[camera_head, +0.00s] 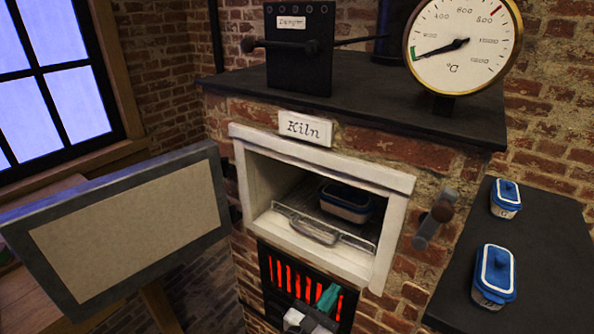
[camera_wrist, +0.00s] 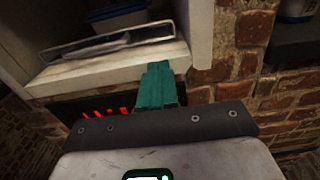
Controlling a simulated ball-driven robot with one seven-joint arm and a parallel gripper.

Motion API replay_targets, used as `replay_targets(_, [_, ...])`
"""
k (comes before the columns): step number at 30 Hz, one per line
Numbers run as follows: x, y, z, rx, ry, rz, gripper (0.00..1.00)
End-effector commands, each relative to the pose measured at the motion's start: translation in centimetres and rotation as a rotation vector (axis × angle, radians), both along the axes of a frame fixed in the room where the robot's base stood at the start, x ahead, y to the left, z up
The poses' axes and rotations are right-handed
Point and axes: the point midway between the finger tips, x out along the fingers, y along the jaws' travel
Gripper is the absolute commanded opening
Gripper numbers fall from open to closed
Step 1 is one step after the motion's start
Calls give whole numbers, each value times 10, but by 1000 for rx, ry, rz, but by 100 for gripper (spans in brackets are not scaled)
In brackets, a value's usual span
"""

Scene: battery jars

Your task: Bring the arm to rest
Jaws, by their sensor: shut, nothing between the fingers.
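My gripper (camera_head: 328,297) is low in front of the kiln in the head view, near the glowing red grate. Its green fingers are together and empty, and they also show in the wrist view (camera_wrist: 156,85), just below the kiln opening's white ledge. I cannot tell whether they touch the ledge. The kiln (camera_head: 420,165) is brick with a white-framed opening and a "Kiln" sign (camera_head: 305,128). A blue and white container (camera_head: 347,201) sits inside the opening on a rack with a wire handle (camera_head: 312,228).
A hinged door panel (camera_head: 130,235) stands open at the left. A dark shelf (camera_head: 535,245) at the right holds two blue-lidded white jars (camera_head: 505,198) (camera_head: 494,275). A round temperature gauge (camera_head: 462,45) and a black damper box (camera_head: 300,60) stand on top.

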Motion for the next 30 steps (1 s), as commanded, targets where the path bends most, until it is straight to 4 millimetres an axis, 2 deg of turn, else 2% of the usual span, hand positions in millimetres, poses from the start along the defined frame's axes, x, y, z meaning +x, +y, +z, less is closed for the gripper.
replay_targets(4, [-17,-38,-16,175,-23,-91,0])
replay_targets(8, [-56,-99,-48,513,-89,-285,0])
replay_targets(9, [-73,-119,-60,633,-120,-365,0])
replay_targets(12, [-121,-160,-89,932,-215,-584,0])
replay_targets(15, [-171,-186,-113,1202,-322,-821,0])
replay_targets(19, [-234,-198,-132,1501,-468,-1139,0])
replay_targets(21, [-264,-198,-135,1629,-539,-1304,0])
replay_targets(24, [-298,-191,-132,1766,-620,-1505,0])
replay_targets(27, [-319,-183,-127,1850,-673,-1652,0])
replay_targets(30, [-331,-177,-123,1892,-697,-1737,0])
